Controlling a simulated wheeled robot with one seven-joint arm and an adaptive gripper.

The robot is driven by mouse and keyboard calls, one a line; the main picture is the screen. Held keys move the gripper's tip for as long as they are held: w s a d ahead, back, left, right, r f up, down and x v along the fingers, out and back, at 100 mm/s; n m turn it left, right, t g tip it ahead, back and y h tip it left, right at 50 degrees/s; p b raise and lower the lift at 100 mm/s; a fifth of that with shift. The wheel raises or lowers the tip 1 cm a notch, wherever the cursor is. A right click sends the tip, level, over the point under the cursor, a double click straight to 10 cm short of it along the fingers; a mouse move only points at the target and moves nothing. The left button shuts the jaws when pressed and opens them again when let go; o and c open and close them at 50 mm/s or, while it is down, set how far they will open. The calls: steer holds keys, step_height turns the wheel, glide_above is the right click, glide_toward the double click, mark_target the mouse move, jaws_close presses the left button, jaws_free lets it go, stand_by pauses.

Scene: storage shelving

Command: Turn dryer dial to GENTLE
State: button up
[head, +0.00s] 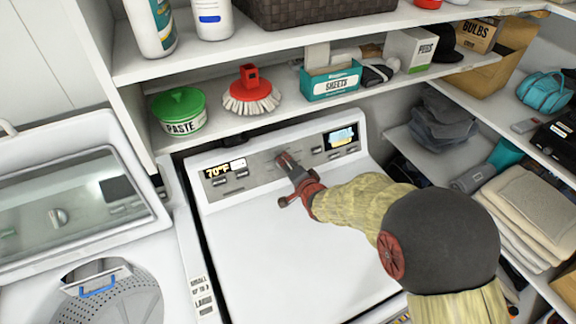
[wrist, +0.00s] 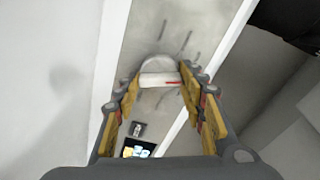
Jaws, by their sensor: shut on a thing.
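The dryer (head: 270,225) is white, with a grey control panel (head: 257,172) along its back. My gripper (head: 287,166) reaches over the dryer top to the middle of this panel. In the wrist view my gripper (wrist: 160,88) has its two fingers on either side of the round dial (wrist: 158,79), shut on its white grip bar, which carries a red mark. The bar lies nearly level across the wrist picture. Thin dark marks fan around the dial, but their labels are too small to read. In the head view my gripper hides the dial.
A washer (head: 90,250) with its lid raised stands left of the dryer. A shelf (head: 225,128) above the panel holds a paste tub (head: 180,112), a red brush (head: 251,93) and a sheets box (head: 330,82). Shelves with towels (head: 520,205) stand close on the right.

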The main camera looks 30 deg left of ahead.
steer(key=o, duration=1.2)
steer(key=shift+c, duration=0.2)
steer(key=v, duration=1.2)
steer(key=shift+w, duration=0.1)
